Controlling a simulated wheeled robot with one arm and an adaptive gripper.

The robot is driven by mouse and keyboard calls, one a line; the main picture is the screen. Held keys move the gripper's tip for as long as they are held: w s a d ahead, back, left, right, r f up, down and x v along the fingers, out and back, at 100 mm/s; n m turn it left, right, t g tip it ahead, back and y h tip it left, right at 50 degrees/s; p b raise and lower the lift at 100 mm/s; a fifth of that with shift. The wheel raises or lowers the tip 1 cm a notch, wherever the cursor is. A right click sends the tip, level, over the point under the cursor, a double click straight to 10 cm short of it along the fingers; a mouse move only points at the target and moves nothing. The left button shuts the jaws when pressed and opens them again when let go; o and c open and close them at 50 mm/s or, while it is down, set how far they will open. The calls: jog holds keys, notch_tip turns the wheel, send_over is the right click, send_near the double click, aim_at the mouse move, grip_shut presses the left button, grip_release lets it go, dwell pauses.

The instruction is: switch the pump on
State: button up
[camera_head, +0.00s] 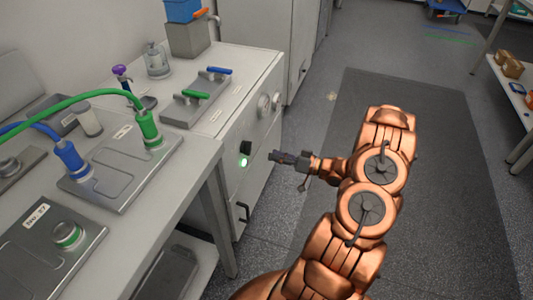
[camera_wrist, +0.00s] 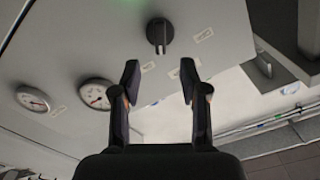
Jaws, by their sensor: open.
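The white cabinet (camera_head: 232,125) has a black knob (camera_head: 246,147) on its front panel. The same knob (camera_wrist: 159,34) shows in the wrist view as a dark round base with a narrow bar, in line with the gap between my fingertips. A lit green lamp (camera_head: 243,162) sits beside the knob; a green glow shows at the wrist view's top edge. My gripper (camera_head: 277,157) faces the panel, apart from the knob. In the wrist view my gripper (camera_wrist: 159,76) is open, with nothing between its fingers. Which control belongs to the pump is not readable.
Two round gauges (camera_wrist: 97,93) (camera_wrist: 32,98) are on the same panel. A black pull handle (camera_head: 241,212) is lower on the front. Green and blue handles (camera_head: 195,94) stand on the cabinet top. The dark floor mat (camera_head: 450,160) to the right is clear.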

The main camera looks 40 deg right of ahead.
jog(key=shift+v, duration=1.35)
